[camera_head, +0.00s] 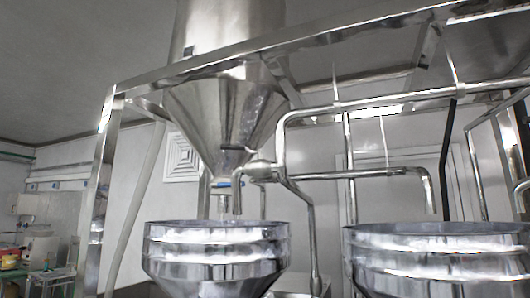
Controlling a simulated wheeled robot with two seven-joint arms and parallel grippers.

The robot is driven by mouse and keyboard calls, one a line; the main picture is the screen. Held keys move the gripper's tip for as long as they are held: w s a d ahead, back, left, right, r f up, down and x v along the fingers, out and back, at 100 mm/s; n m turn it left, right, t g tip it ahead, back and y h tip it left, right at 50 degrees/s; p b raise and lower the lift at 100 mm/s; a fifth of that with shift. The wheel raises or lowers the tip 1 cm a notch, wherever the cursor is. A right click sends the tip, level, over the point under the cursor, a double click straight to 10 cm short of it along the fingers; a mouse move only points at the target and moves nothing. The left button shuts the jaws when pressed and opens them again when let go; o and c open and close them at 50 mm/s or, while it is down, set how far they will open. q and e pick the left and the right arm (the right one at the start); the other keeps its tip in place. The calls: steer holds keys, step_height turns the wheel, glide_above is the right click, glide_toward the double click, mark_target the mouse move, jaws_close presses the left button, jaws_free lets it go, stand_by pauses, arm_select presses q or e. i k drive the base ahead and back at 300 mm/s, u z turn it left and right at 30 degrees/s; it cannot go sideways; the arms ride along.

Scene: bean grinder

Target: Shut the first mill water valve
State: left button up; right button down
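The nearer-left mill (215,262) is a round steel bowl with a ribbed wall, low in the middle of the head view. A steel water pipe (283,140) comes down beside the hopper and ends in a short spout (237,202) over this bowl. A steel valve fitting (262,170) sits on the pipe at the spout. A small blue part (229,184) shows just left of the spout; I cannot tell whether it is the valve's handle or whether the valve is open. No water stream is visible. Neither gripper is in view.
A cone-shaped steel hopper (228,105) hangs above the left mill. A second mill (440,265) stands at the right under another bent pipe (390,172). A steel frame (108,150) crosses the view. Shelves with containers (38,245) stand at far left.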

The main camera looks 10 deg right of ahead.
mark_target(223, 147)
steer(key=z, duration=2.15)
steer(key=k, duration=1.2)
steer(key=u, duration=1.2)
steer(key=i, duration=0.5)
steer(key=u, duration=0.05)
